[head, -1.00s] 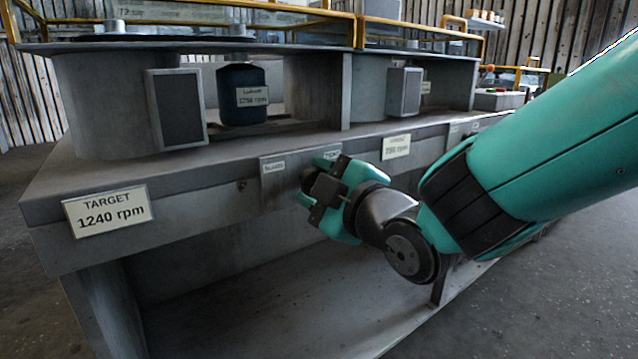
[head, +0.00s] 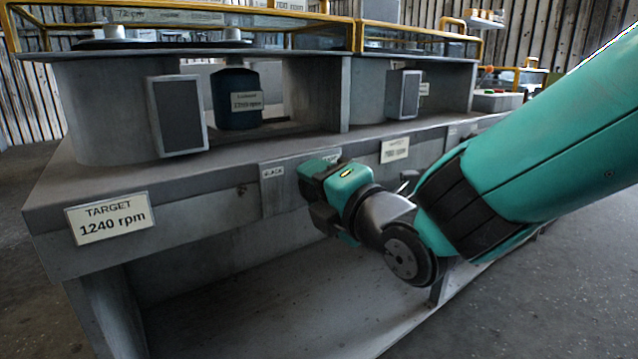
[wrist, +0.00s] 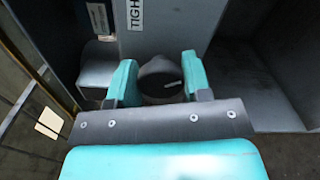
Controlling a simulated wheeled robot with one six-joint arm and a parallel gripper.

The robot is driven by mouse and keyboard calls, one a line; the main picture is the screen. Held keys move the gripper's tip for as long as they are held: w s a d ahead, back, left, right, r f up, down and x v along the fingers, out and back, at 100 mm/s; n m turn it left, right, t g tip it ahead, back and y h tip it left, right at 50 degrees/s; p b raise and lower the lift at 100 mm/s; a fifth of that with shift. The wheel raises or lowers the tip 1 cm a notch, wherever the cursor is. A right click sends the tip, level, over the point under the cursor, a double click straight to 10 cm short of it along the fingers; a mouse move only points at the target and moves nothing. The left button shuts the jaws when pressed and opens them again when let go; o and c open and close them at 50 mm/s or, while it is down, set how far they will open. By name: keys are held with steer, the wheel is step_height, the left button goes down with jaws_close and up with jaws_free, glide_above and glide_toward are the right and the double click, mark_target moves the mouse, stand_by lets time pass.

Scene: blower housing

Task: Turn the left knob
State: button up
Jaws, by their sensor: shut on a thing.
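The knob (wrist: 160,82) is a dark round piece in the wrist view, between the two teal fingers of my gripper (wrist: 160,68). The fingers are shut on its sides. A label beginning "TIGH" (wrist: 136,14) is on the panel just above it. In the head view my gripper (head: 325,190) is at the small panel (head: 274,198) on the bench's front face, and it hides the knob and most of that panel. The panel's left label (head: 272,172) seems to read "SLACK". A sign reading "TARGET 1240 rpm" (head: 109,217) is at the left.
A round grey housing (head: 110,105) and a dark blue cylinder (head: 237,98) with a tag stand on the bench (head: 70,180) above the panel. A second housing (head: 372,88) and another rpm sign (head: 395,150) are to the right. The space below the bench is open.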

steer(key=shift+d+n, duration=0.1)
steer(key=shift+n, duration=0.5)
steer(key=o, duration=0.9)
